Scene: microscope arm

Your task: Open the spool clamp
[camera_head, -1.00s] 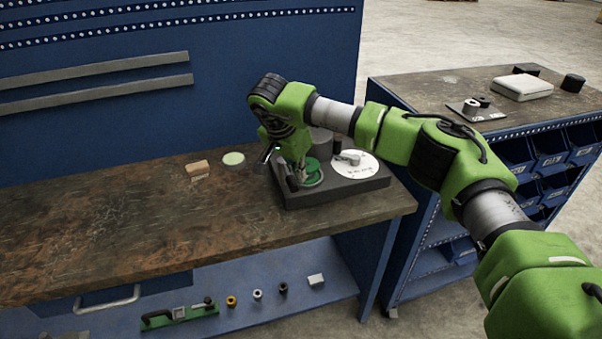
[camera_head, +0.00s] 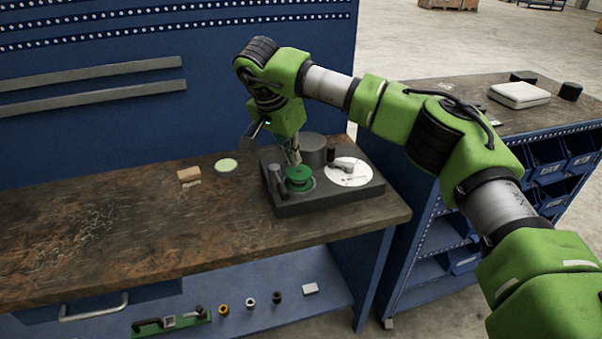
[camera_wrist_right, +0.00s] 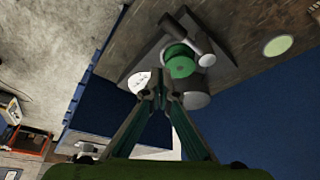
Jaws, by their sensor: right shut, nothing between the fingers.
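A dark grey fixture block (camera_head: 335,198) sits near the right end of the workbench. A green spool (camera_head: 299,181) stands on its left part and also shows in the right wrist view (camera_wrist_right: 180,66). A grey lever-like piece (camera_head: 276,176), possibly the clamp, stands beside the spool; in the right wrist view a grey bar (camera_wrist_right: 192,33) lies close along the spool's edge. I cannot tell whether the clamp is open. My right gripper (camera_head: 294,158) is shut and empty just above the spool; its fingertips meet in the right wrist view (camera_wrist_right: 164,90). My left gripper is not in view.
The fixture also carries a white dial (camera_head: 350,173) with a small lever and a grey cylinder (camera_head: 314,146). A tan block (camera_head: 188,175) and a pale green disc (camera_head: 226,166) lie to the left. The bench's left part is clear. A second bench (camera_head: 450,90) stands at right.

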